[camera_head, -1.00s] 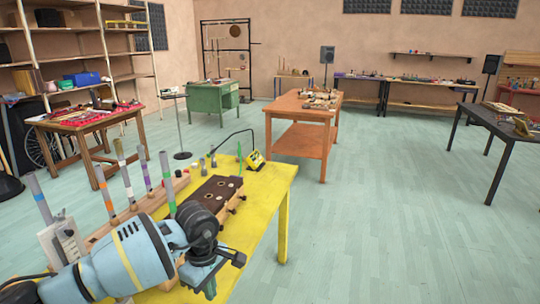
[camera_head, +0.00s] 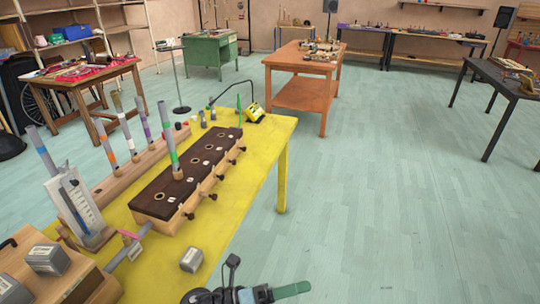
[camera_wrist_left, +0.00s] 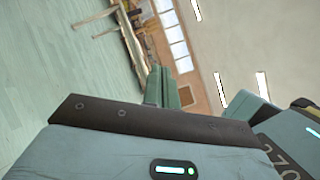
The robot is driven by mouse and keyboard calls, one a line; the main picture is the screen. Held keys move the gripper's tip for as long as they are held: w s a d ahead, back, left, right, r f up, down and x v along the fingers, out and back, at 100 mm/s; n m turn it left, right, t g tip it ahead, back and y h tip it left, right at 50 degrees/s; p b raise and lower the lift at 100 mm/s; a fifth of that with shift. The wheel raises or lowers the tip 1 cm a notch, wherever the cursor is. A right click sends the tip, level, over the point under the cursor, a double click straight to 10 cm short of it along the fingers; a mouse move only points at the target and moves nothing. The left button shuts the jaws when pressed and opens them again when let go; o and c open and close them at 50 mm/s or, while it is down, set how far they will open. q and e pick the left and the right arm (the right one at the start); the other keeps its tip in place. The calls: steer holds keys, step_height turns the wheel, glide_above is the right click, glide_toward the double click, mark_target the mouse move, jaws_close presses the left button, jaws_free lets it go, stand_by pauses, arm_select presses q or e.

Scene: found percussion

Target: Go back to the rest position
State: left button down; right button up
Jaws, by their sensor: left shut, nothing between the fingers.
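My left gripper (camera_head: 305,288) shows at the bottom edge in the head view, in front of the yellow table (camera_head: 258,160) and to its right. Its fingers point right and are shut with nothing between them. In the left wrist view the closed fingers of my left gripper (camera_wrist_left: 162,72) show against the room, with nothing held. The rest of my left arm is mostly out of the head view. My right gripper is not in view.
The yellow table holds a dark-topped wooden block (camera_head: 190,170) with a coloured tube upright in it, a wooden tube rack (camera_head: 125,172) and a grey metal block (camera_head: 191,260). A wooden box (camera_head: 60,278) is at lower left. Open floor (camera_head: 390,200) lies right.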

arm_select(q)
steer(key=s+a+f+n+t+y, duration=0.1)
steer(key=a+f+n+t+y, duration=0.5)
steer(key=n, duration=0.6)
steer(key=a+f+n+t+y, duration=0.45)
steer(key=a+n+t, duration=0.2)
steer(key=n, duration=0.55)
steer(key=s+a+f+n+g+y, duration=0.3)
steer(key=s+a+f+n, duration=0.3)
steer(key=s, duration=0.3)
steer(key=s+a+f+n+g+y, duration=0.4)
steer(key=s+a+f+n, duration=0.3)
steer(key=s+f+n, duration=0.1)
steer(key=shift+s+f, duration=0.2)
steer(key=shift+s, duration=0.4)
